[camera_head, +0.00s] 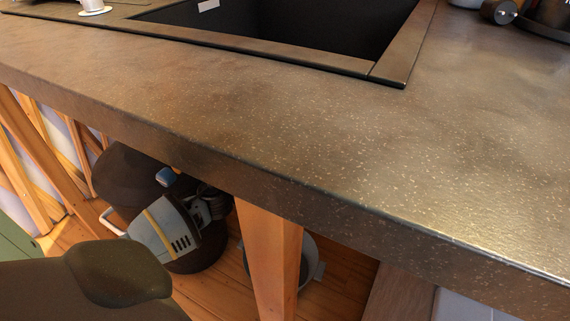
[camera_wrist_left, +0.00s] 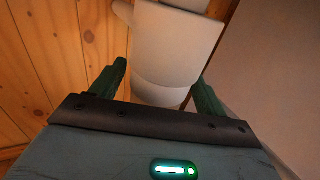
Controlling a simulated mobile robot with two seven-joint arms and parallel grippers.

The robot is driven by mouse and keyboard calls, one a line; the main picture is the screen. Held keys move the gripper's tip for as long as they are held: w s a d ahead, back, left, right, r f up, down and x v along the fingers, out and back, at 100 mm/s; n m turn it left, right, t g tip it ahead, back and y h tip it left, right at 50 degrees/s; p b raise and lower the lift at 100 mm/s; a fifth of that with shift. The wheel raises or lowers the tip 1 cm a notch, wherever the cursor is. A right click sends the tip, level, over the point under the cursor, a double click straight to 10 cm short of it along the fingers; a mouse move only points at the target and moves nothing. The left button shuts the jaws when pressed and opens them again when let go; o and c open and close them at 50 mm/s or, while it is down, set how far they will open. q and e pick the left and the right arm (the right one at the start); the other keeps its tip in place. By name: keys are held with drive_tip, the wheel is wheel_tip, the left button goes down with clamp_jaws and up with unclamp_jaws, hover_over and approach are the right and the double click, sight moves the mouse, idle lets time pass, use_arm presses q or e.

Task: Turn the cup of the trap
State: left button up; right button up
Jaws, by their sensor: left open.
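In the left wrist view a pale, off-white cup-shaped part (camera_wrist_left: 180,45), apparently the trap's cup, fills the upper middle. It has a wide upper section, a narrower rounded lower end, and a small knob at its upper left. My left gripper (camera_wrist_left: 162,88) is open, with one dark green finger on each side of the cup's lower part. I cannot tell whether either finger touches it. The top of the trap is cut off by the picture edge. The head view shows neither the trap nor my left gripper. My right gripper is in neither view.
A brown speckled counter (camera_head: 300,130) crosses the head view, with a dark sink (camera_head: 290,25) set in it. Below are a wooden post (camera_head: 270,255), a grey machine with a yellow stripe (camera_head: 165,232) and a grey bucket (camera_head: 308,262). A plank wall (camera_wrist_left: 50,50) shows in the wrist view.

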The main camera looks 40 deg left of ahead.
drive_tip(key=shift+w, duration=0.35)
use_arm(q)
drive_tip(key=shift+c, duration=0.6)
drive_tip(key=c, duration=0.9)
drive_tip(key=shift+o, duration=0.2)
drive_tip(key=shift+d+r+n+y+p, duration=0.1)
drive_tip(key=shift+n+y+p, duration=0.35)
drive_tip(key=shift+y, duration=0.25)
drive_tip(key=n+y, duration=0.2)
drive_tip(key=shift+y+p, duration=0.3)
drive_tip(key=n+y, duration=0.1)
drive_tip(key=y, duration=0.1)
drive_tip(key=shift+n+y, duration=0.25)
drive_tip(key=shift+y, duration=0.15)
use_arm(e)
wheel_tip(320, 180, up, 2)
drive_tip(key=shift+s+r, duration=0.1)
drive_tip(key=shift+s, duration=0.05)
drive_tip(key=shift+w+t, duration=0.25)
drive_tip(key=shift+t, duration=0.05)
